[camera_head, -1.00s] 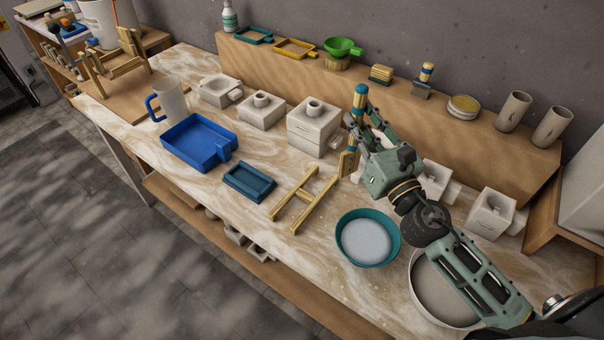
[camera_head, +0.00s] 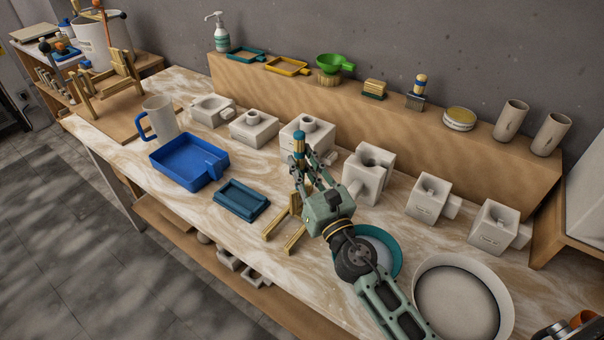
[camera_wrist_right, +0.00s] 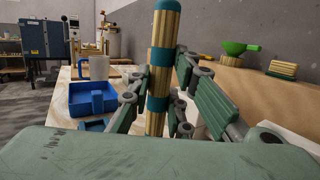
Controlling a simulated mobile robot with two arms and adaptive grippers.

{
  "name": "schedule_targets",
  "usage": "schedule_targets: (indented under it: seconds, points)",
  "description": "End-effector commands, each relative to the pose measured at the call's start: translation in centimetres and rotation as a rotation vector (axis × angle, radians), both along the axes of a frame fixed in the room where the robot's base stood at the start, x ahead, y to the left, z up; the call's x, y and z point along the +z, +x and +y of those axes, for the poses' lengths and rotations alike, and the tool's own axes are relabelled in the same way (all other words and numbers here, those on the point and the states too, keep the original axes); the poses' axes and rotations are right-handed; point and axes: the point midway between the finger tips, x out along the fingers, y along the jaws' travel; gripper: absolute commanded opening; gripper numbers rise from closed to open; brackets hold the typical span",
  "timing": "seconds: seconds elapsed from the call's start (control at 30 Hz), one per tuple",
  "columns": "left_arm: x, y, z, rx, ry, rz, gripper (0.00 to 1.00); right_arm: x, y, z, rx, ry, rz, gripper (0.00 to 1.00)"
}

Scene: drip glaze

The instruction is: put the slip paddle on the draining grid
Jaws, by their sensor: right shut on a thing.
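The slip paddle (camera_head: 299,146) has a wooden handle with teal bands. My right gripper (camera_head: 302,170) is shut around it and holds it roughly upright. In the right wrist view the paddle (camera_wrist_right: 163,60) stands between the fingers. A low wooden frame with rails and a crosspiece, seemingly the draining grid (camera_head: 278,226), lies on the table. My left gripper is not in view.
A blue tray (camera_head: 217,180) and a small teal tray (camera_head: 241,213) lie left of the frame. A teal bowl (camera_head: 393,260) and a large white basin (camera_head: 502,307) stand to the right. White plaster moulds (camera_head: 368,178) line the back, before a wooden shelf (camera_head: 400,112).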

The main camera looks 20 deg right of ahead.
Motion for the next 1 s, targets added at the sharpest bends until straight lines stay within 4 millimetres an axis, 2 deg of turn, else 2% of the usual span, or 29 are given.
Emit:
schedule_targets:
  seconds: [0.03,0.27,0.43,0.47,0.67,1.0]
  points:
    - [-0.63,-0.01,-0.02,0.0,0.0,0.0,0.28,-0.63,0.0,-0.01,-0.001,0.0,-0.001,0.0]
    - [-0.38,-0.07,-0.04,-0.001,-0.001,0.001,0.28,-0.39,-0.01,-0.01,0.0,-0.001,-0.001,0.0]
    - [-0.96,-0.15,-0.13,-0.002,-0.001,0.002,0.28,-0.96,-0.01,-0.01,0.0,-0.001,0.0,0.0]
    - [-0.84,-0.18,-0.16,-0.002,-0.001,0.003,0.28,-0.85,-0.01,-0.01,0.0,0.0,0.0,0.2]
    - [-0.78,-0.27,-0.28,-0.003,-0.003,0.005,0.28,-0.79,-0.01,-0.01,0.0,0.0,0.0,0.37]
    - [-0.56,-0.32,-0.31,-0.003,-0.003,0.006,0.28,-0.57,-0.01,-0.02,0.0,0.0,0.0,0.37]
